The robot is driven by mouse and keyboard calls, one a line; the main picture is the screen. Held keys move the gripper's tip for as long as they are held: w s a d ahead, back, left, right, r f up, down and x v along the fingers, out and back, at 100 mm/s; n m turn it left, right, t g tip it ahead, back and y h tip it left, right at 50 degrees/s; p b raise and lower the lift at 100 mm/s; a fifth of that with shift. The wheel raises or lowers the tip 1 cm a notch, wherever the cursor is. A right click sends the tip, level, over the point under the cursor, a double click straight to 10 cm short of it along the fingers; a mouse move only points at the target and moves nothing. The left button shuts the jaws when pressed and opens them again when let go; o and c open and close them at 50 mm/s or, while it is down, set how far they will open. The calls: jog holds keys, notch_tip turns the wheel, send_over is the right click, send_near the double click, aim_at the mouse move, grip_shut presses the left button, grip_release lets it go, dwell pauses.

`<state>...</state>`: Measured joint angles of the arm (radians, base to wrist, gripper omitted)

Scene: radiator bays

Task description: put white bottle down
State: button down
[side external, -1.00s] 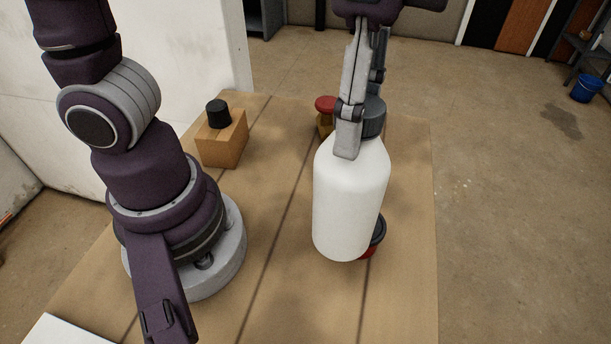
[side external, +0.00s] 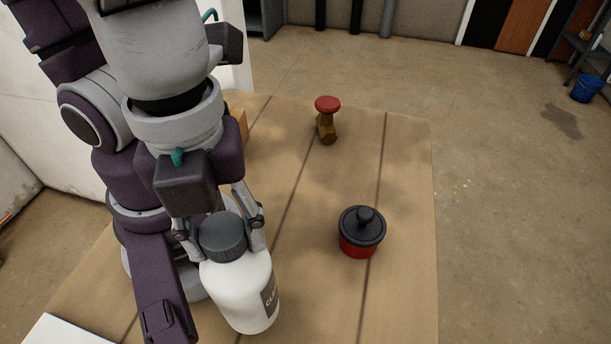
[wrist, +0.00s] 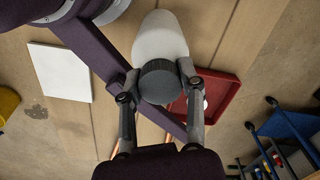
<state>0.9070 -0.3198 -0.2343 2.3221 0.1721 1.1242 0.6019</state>
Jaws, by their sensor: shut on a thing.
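The white bottle (side external: 238,290) has a dark grey cap and a dark label with partly visible lettering. It is tilted slightly in the side view, near my arm's base at the front of the table. My gripper (side external: 222,238) is shut on it around the cap and neck, with one finger on each side. In the wrist view the bottle (wrist: 160,38) lies between the fingers of my gripper (wrist: 160,85), cap toward the camera. I cannot tell whether its bottom touches the table.
A red pot with a black lid (side external: 361,232) stands right of the bottle. A brass valve with a red knob (side external: 327,120) is farther back. A red tray (wrist: 222,92) and a white sheet (wrist: 60,72) show in the wrist view. The table's right strip is clear.

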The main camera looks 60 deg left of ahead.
jog(key=shift+f, duration=1.6)
jog(key=c, duration=0.7)
grip_release()
jog(key=shift+f, duration=0.15)
